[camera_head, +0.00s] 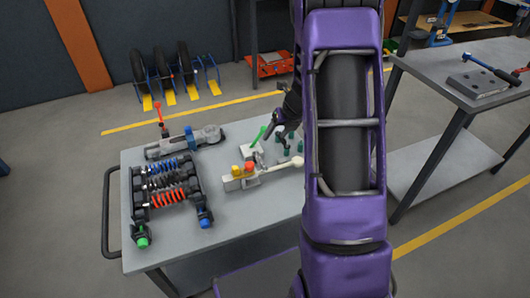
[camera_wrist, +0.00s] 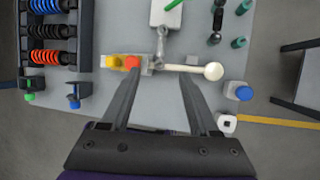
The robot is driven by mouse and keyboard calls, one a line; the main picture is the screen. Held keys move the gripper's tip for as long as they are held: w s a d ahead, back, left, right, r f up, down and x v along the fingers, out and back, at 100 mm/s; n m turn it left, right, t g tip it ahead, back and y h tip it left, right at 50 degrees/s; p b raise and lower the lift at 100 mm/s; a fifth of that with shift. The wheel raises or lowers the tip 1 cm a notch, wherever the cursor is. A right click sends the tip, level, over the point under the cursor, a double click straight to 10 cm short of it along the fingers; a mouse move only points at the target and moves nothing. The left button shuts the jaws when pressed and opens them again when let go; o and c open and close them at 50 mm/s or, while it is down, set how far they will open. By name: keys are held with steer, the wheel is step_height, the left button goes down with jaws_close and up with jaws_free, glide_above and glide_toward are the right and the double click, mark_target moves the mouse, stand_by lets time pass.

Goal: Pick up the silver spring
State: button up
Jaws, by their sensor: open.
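The silver spring (camera_wrist: 48,31) lies in the black spring rack (camera_wrist: 85,40) at the upper left of the wrist view, between a blue spring (camera_wrist: 48,6) and an orange-red spring (camera_wrist: 48,57). In the head view the silver spring (camera_head: 166,181) is the middle one in the rack on the left of the grey table. My gripper (camera_wrist: 157,84) is open and empty, its two fingers spread over the table, well to the right of the rack. In the head view its end (camera_head: 285,122) is partly hidden by my purple arm.
A white lever fixture with yellow and red knobs (camera_head: 242,170) stands right of the rack, near my gripper. A grey clamp-like tool (camera_head: 186,142) lies behind the rack. Bare tabletop (camera_head: 235,215) lies in front. A second table (camera_head: 440,66) stands at right.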

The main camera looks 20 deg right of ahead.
steer(key=b, duration=0.3)
glide_above(260, 159)
steer(key=s, duration=0.3)
step_height(260, 159, down, 11)
steer(key=f, duration=0.1)
steer(key=w+f, duration=0.1)
steer(key=w+f+b, duration=0.1)
steer(key=f, duration=0.1)
steer(key=shift+d+f, duration=0.1)
steer(key=shift+d, duration=0.2)
steer(key=shift+w+a+f, duration=0.15)
steer(key=shift+w+f, duration=0.1)
steer(key=shift+f, duration=0.2)
jaws_close()
